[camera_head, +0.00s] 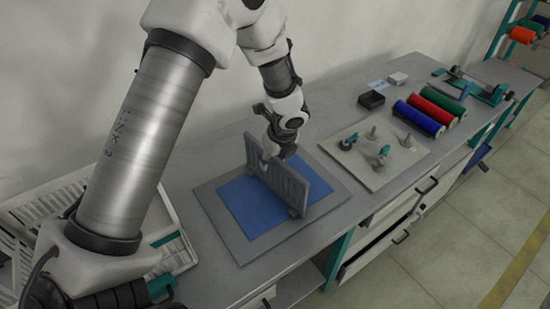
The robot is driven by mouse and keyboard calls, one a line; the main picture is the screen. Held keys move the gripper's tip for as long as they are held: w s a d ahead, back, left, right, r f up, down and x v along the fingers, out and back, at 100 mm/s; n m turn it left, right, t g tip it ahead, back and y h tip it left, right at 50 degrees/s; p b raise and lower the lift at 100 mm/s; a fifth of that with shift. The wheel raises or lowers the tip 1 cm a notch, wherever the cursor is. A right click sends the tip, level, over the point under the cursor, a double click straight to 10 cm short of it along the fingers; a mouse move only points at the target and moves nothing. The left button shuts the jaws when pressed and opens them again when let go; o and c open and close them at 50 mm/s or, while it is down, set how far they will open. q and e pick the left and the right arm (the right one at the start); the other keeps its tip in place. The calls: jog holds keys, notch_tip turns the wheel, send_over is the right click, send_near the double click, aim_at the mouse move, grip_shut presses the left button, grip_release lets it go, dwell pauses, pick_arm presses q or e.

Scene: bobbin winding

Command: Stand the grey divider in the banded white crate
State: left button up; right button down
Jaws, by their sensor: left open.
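The grey divider (282,187) is an upright, ribbed panel standing on the blue mat (237,200) on the table. My left gripper (274,152) is open at the divider's far upper edge. Its fingers are small and partly hidden, so I cannot tell whether they touch the panel. A white crate-like tray with slots (165,211) lies at the left, largely covered by my left arm. My right gripper does not show.
A grey board with several pegs and teal parts (373,158) lies right of the mat. Behind it are blue, green and red spools (417,118), a black box (371,100) and a teal-ended stand (470,85).

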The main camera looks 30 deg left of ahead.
pick_arm(q)
grip_shut()
notch_tip(320, 180, up, 8)
jog(key=p, duration=0.8)
